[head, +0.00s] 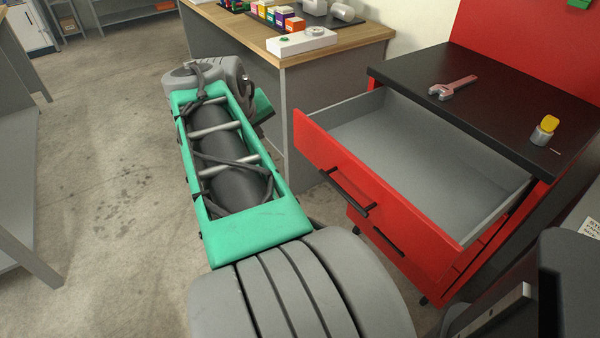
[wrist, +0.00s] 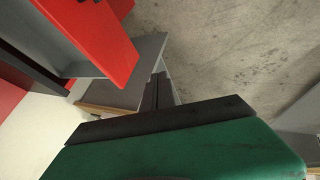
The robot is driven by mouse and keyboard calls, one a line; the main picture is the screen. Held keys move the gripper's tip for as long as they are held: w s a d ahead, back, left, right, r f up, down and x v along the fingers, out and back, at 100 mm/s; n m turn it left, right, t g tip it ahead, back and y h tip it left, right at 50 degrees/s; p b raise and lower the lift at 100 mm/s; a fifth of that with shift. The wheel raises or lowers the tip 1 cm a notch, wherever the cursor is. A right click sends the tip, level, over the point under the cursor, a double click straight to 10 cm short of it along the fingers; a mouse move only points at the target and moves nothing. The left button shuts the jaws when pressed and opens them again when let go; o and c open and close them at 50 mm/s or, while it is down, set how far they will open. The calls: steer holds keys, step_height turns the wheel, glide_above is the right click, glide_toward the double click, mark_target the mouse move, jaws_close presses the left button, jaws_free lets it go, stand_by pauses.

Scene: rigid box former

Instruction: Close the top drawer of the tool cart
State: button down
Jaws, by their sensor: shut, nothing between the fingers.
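The red tool cart has a black top (head: 440,92). Its top drawer (head: 375,185) is pulled well out, and its grey inside looks empty. A black bar handle (head: 348,193) is on the drawer's red front. In the wrist view the red drawer front (wrist: 103,42) is at the upper left, with a grey drawer wall beside it. My gripper (wrist: 160,78) shows there as dark fingers held together, empty, near the end of the drawer front and seemingly apart from it. In the head view my arm reaches left of the drawer, and the fingertips cannot be made out.
A wrench (head: 453,87) and a small yellow-topped container (head: 544,130) are on the cart top. Behind stands a wood-topped workbench (head: 350,42) with a white box (head: 302,41) and colourful boxes. The concrete floor (head: 110,150) at the left is clear.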

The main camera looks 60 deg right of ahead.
steer(key=s+d+f+b, duration=0.1)
steer(key=s+d+f, duration=0.1)
steer(key=s+d, duration=0.15)
steer(key=m+g+b, duration=0.1)
steer(key=b, duration=0.1)
glide_toward(303, 144)
step_height(303, 144, down, 3)
steer(key=w+a, duration=0.2)
steer(key=shift+h, duration=0.3)
steer(key=d, duration=0.1)
steer(key=s+d, duration=0.1)
steer(key=d+f, duration=0.1)
steer(key=d, duration=0.1)
steer(key=shift+s+d, duration=0.1)
steer(key=shift+s, duration=0.1)
